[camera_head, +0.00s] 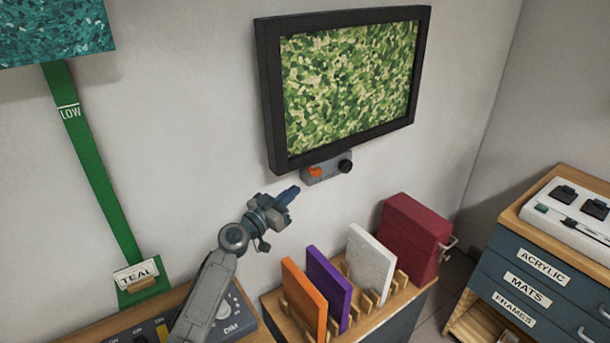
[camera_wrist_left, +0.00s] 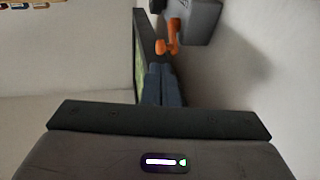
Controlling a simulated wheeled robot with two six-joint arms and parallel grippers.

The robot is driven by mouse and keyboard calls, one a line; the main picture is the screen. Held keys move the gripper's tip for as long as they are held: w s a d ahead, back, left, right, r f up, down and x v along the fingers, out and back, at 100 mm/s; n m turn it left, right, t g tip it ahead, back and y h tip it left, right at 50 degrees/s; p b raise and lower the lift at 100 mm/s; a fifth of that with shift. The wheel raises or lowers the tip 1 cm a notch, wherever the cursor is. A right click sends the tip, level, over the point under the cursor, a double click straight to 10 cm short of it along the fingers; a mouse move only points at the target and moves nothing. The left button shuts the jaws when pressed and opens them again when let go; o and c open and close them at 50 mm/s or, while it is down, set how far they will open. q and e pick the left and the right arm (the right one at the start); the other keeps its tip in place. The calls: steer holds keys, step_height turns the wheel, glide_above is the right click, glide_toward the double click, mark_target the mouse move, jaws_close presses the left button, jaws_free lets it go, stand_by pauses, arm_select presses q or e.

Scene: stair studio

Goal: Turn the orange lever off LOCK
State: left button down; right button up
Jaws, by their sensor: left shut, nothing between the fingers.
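The orange lever (camera_head: 315,171) sits on the left part of a small grey box (camera_head: 328,168) on the wall under the framed green picture (camera_head: 348,85). A black knob (camera_head: 346,166) is on the box's right. My left gripper (camera_head: 292,192) is shut and empty, just below and left of the lever, with a small gap that I cannot measure. In the left wrist view the lever (camera_wrist_left: 170,38) stands out from the grey box (camera_wrist_left: 200,18), just beyond the shut fingertips (camera_wrist_left: 162,72). Any LOCK marking is too small to read. My right gripper is out of view.
Below stands a wooden rack (camera_head: 378,308) with orange, purple and white panels and a dark red case (camera_head: 411,238). A control panel with a DIM label (camera_head: 232,328) is at lower left. A drawer cabinet (camera_head: 545,285) stands at right. The wall around the box is clear.

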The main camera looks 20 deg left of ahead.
mark_target(313, 175)
arm_select(q)
steer(key=p+x, duration=0.1)
steer(key=x, duration=0.3)
steer(key=shift+w+d+r+p, duration=0.1)
steer(key=shift+w+r+p, duration=0.15)
steer(key=shift+p, duration=0.15)
steer(key=shift+w+d+f, duration=0.1)
steer(key=shift+w+d, duration=0.2)
steer(key=shift+w, duration=0.3)
